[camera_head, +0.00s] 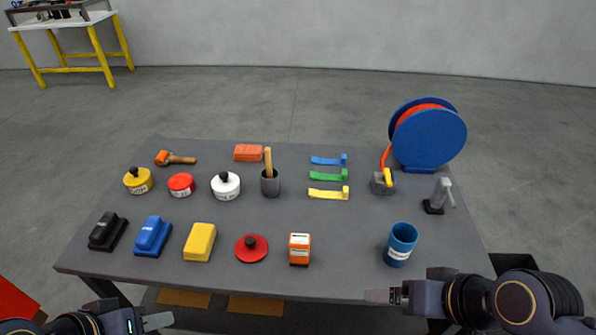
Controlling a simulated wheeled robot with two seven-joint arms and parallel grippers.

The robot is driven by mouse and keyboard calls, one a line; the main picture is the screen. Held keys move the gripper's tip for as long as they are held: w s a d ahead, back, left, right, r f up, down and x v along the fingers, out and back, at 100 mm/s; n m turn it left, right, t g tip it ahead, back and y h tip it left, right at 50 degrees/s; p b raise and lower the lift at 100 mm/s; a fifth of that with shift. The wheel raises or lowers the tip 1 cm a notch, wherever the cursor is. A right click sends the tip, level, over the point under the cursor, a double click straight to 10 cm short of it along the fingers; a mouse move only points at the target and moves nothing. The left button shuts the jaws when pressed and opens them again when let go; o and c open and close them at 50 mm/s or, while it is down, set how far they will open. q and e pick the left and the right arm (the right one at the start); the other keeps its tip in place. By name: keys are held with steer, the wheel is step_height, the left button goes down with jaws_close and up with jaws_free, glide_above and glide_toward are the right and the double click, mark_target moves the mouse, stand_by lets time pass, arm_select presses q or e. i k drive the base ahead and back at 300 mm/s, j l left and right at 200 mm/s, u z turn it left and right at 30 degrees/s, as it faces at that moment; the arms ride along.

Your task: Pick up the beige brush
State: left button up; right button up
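A beige handle (268,160) stands nearly upright in a dark grey cup (270,187) at the middle back of the grey table. It looks like the beige brush; its lower end is hidden in the cup. My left gripper (160,321) is at the table's front edge, lower left, far from the cup. My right gripper (380,296) is by the front edge, lower right, also far from the cup. I see nothing held in either one; the finger gaps are not clear.
The table (330,270) holds a white pot (226,188) left of the cup, an orange block (248,152) behind it, and colored strips (328,176) to its right. A red disc (251,250) and orange box (299,250) stand in front. A blue cup (400,246) is near my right gripper.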

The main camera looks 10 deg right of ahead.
mark_target(269, 166)
steer(key=u, duration=3.65)
steer(key=z, duration=3.65)
steer(key=i+j+z, duration=0.15)
steer(key=z, duration=0.3)
steer(key=i+j+z, duration=0.1)
steer(key=j+z, duration=0.15)
steer(key=z, duration=0.25)
steer(key=i+j+z, duration=0.1)
steer(key=j+z, duration=0.15)
steer(key=z, duration=0.2)
